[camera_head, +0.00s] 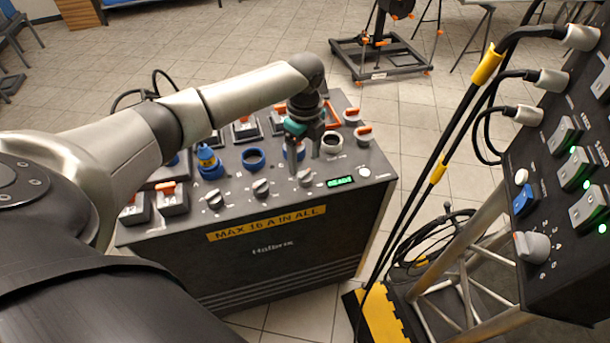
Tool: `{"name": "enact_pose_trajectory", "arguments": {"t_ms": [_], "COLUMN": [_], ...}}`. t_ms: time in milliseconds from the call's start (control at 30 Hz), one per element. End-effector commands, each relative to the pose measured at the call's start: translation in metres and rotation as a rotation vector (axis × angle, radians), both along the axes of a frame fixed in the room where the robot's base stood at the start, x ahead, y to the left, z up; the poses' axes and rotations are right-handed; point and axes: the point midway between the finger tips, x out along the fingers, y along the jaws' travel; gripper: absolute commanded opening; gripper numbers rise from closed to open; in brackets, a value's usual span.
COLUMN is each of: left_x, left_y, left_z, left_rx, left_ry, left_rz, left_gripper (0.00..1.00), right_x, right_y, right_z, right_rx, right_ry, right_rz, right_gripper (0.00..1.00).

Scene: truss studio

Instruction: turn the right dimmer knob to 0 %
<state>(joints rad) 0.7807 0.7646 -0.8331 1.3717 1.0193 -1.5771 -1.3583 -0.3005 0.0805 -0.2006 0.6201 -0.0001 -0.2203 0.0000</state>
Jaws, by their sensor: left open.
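A black control box (290,230) marked "MAX 16 A IN ALL" stands on the floor in the middle. Three grey dimmer knobs sit along its near top edge: the left knob (215,200), the middle knob (261,187) and the right knob (305,178). A small green display (340,182) is beside the right knob; its digits are too small to read surely. My left gripper (304,152) points down, open, above and just behind the right knob, seemingly apart from it. It partly hides a blue socket. My right gripper is out of view.
Blue sockets (253,158), a blue plug (207,160) and orange-topped switches (173,197) crowd the box top. At right, a black panel (560,200) has cables, switches and a grey knob (533,246). A black stand (380,55) is behind; tiled floor lies between.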

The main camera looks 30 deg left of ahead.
Motion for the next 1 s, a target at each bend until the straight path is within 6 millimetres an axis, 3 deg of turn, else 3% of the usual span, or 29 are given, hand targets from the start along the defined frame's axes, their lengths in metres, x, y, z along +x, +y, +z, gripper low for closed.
{"name": "enact_pose_trajectory", "arguments": {"t_ms": [100,300,700,1000], "left_x": [-0.001,0.0,0.0,0.0], "left_y": [0.0,0.0,0.0,0.0], "left_z": [-0.026,-0.051,-0.058,-0.057], "left_rx": [0.002,0.0,0.001,0.001], "left_ry": [0.003,0.001,0.0,0.0], "left_rz": [0.002,0.0,0.001,0.001], "left_gripper": [0.78,0.78,0.78,0.45], "right_x": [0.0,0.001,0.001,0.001], "right_y": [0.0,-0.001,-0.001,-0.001], "right_z": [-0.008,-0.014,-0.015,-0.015], "right_rx": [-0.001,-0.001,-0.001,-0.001], "right_ry": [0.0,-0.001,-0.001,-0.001], "right_rz": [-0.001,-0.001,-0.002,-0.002], "right_gripper": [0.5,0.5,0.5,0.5]}}
